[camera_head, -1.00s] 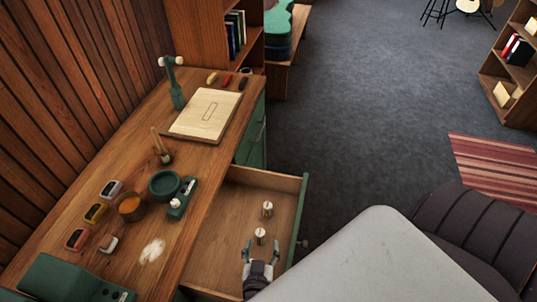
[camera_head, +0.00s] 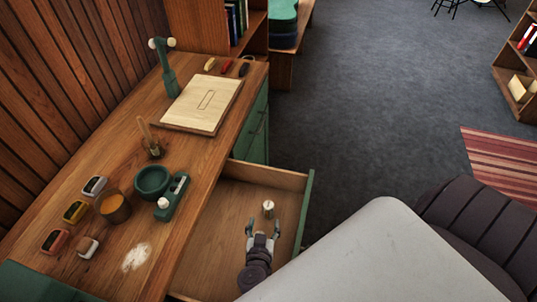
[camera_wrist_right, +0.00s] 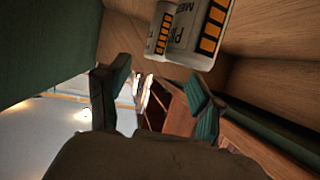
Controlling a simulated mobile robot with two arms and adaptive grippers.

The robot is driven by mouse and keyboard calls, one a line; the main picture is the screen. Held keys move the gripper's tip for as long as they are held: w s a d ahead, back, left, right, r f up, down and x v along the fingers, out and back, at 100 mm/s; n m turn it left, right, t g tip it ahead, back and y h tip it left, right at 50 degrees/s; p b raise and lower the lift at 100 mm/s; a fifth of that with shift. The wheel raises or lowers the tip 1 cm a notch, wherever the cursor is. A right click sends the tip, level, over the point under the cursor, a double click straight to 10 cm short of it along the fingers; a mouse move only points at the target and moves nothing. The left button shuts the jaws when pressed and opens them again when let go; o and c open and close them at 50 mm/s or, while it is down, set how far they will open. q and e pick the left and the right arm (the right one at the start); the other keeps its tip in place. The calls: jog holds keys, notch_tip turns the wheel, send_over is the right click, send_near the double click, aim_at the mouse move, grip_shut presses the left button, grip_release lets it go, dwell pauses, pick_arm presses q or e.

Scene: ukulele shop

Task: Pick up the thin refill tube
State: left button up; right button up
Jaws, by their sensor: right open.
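In the right wrist view, a thin white tube (camera_wrist_right: 158,30) with an orange-and-black striped band stands beside a wider white tube (camera_wrist_right: 198,36) with similar markings and dark lettering. Both are cut off by the top edge. My right gripper (camera_head: 263,228) is inside the open drawer, fingers spread. The right gripper also shows in the wrist view (camera_wrist_right: 158,80), open, with both tubes beyond its fingertips and nothing held. In the head view one small pale cylinder (camera_head: 268,209) shows just past the fingers; which tube it is I cannot tell. A second is not distinguishable there. My left gripper is out of view.
The wooden drawer (camera_head: 228,215) has raised walls around my gripper. Much of the drawer floor is clear.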

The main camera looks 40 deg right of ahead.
aim_at(268, 210)
jog(key=shift+x, duration=0.9)
jog(key=x, duration=0.4)
jog(key=shift+s+d+r+p, duration=0.1)
jog(key=shift+d+r+p, duration=0.05)
jog(key=shift+d+p, duration=0.2)
jog(key=shift+w+d+f, duration=0.3)
jog(key=shift+w+f, duration=0.05)
jog(key=shift+w, duration=0.05)
jog(key=c, duration=1.2)
